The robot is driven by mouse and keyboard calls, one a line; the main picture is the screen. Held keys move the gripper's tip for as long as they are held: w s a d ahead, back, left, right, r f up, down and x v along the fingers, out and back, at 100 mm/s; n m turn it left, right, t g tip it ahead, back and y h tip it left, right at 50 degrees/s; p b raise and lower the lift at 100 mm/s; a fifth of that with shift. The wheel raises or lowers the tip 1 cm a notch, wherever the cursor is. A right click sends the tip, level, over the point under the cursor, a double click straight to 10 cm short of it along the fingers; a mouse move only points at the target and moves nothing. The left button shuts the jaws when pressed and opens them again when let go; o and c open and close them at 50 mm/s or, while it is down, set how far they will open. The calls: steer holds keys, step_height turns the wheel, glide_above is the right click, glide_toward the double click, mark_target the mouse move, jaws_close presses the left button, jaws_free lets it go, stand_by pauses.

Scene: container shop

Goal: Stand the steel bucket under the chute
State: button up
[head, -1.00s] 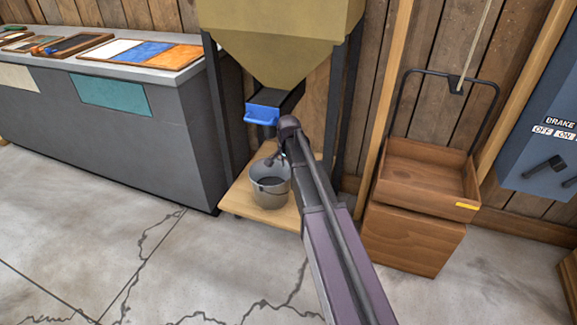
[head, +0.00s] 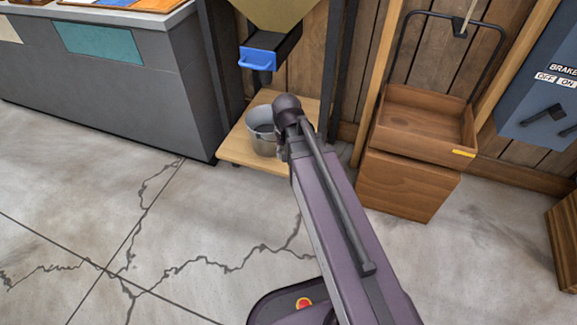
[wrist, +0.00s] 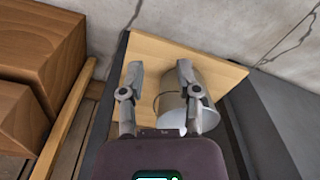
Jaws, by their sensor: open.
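The steel bucket (head: 255,119) stands on the wooden board beneath the hopper; in the head view it looks upright. The chute (head: 264,58), with a blue handle, is above it in the picture; I cannot tell whether they line up exactly. In the wrist view the bucket (wrist: 210,80) is partly hidden behind my right finger. I see nothing held, and contact is unclear. In the head view my arm mostly hides the gripper.
The wooden board (head: 236,151) lies between dark hopper posts. A grey counter (head: 130,95) stands at left. A wooden tray (head: 420,120) on a wooden box (head: 405,188) stands at right, with a blue brake panel (head: 545,90) beyond. The cracked floor (head: 110,220) in front is clear.

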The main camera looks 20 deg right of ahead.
steer(key=s+n, duration=0.1)
steer(key=s, duration=0.2)
steer(key=s+a+n, duration=0.1)
steer(key=s, duration=0.1)
steer(key=shift+s+n, duration=0.3)
steer(key=shift+s, duration=0.05)
